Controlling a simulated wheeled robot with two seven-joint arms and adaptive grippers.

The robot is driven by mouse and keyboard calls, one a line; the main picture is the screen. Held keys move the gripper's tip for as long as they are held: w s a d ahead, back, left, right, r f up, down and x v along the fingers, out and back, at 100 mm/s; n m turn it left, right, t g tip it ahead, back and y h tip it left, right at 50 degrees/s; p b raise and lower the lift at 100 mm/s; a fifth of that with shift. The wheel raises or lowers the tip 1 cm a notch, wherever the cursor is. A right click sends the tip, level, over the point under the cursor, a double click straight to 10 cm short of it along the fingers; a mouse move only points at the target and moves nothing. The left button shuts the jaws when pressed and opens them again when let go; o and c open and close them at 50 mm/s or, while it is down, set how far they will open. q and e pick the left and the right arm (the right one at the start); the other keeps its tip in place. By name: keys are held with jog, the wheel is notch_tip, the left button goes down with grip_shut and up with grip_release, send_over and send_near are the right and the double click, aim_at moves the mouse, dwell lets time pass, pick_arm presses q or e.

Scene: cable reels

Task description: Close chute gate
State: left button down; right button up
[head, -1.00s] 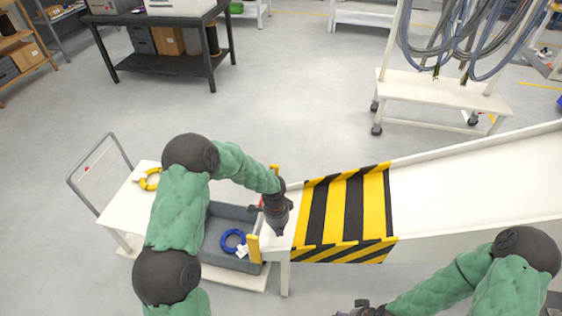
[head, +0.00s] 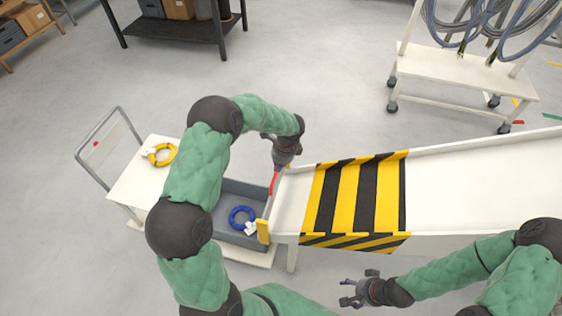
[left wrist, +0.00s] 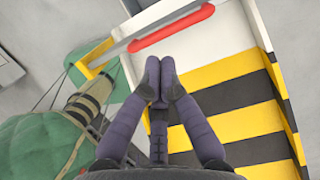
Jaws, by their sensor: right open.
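The white chute (head: 455,180) slopes down from the right to its lower end, with yellow-and-black stripes (head: 352,195) near that end. At the lower end is the chute gate's red handle (head: 272,183); in the left wrist view the red handle (left wrist: 172,30) lies along a thin grey bar, and I cannot tell how far the gate is open. My left gripper (head: 282,165) is above the far side of the lower end. In the left wrist view its fingertips (left wrist: 160,78) are together, apart from the handle. My right gripper (head: 352,294) is open and empty, in front of the chute.
A grey bin (head: 250,188) below the chute's end holds a blue coil (head: 241,217). A white cart (head: 130,185) on the left carries a yellow coil (head: 162,154). A cable rack (head: 460,70) stands behind; the floor between is clear.

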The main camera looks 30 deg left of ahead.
pick_arm(q)
jog(key=b, duration=0.2)
send_over(275, 189)
jog(key=w, duration=0.1)
jog(key=shift+f, duration=2.65)
jog(key=shift+p, duration=0.3)
notch_tip(275, 189, down, 9)
jog(key=b, duration=0.4)
jog(key=shift+r, duration=0.15)
jog(key=shift+f+b, duration=0.25)
jog(key=shift+b, duration=0.1)
jog(key=shift+s+d, duration=0.1)
jog(key=shift+s, duration=0.05)
jog(key=shift+f, duration=0.1)
